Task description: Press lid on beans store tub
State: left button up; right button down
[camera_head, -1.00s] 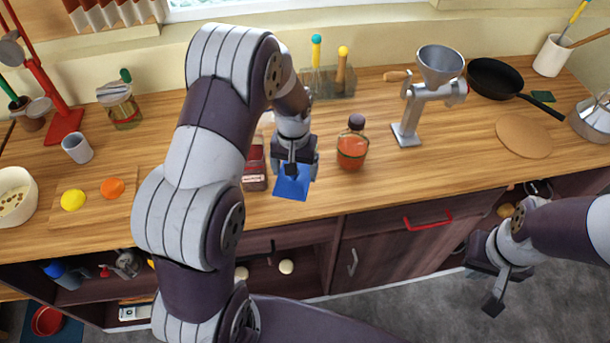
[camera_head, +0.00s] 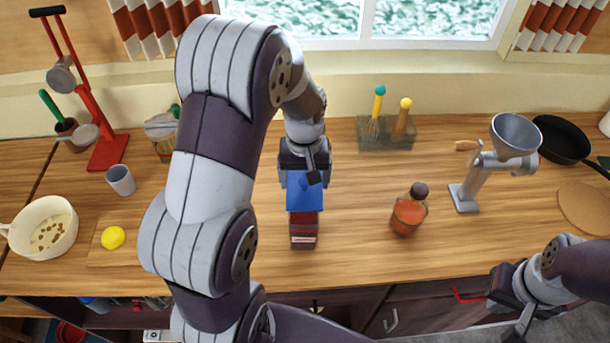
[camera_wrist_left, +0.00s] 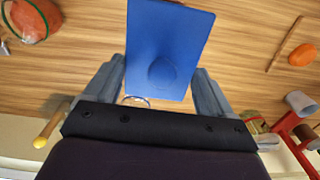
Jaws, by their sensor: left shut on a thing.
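The blue square lid (camera_head: 305,193) is held in my left gripper (camera_head: 305,176), whose fingers close on it from both sides. The dark red beans store tub (camera_head: 304,230) with a pale label stands on the wooden counter directly below the lid in the head view. The lid hides the tub's top, and I cannot tell whether they touch. In the left wrist view the lid (camera_wrist_left: 165,45), with a round knob, lies between the fingers (camera_wrist_left: 157,90) and looks slightly tilted. My right gripper (camera_head: 510,312) is empty, fingers apart, low at the right by the counter front.
A bottle of orange-red contents (camera_head: 408,214) stands right of the tub, with a grey grinder (camera_head: 478,180) beyond. A utensil block (camera_head: 385,133) is behind. Counter around the tub is clear.

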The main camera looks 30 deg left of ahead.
aim_at(304, 194)
pick_arm(q)
jog(key=shift+a, duration=0.2)
jog(key=shift+d+f+b, duration=0.1)
jog(key=shift+f+b, duration=0.35)
jog(key=shift+b, duration=0.15)
notch_tip(304, 194, down, 3)
jog(key=b, duration=0.3)
jog(key=shift+f, duration=0.1)
jog(key=shift+f+b, duration=0.6)
jog(key=shift+f, duration=0.4)
jog(key=shift+f+p, duration=0.1)
jog(key=shift+p, duration=0.4)
jog(key=shift+p, duration=0.35)
dwell(0.8)
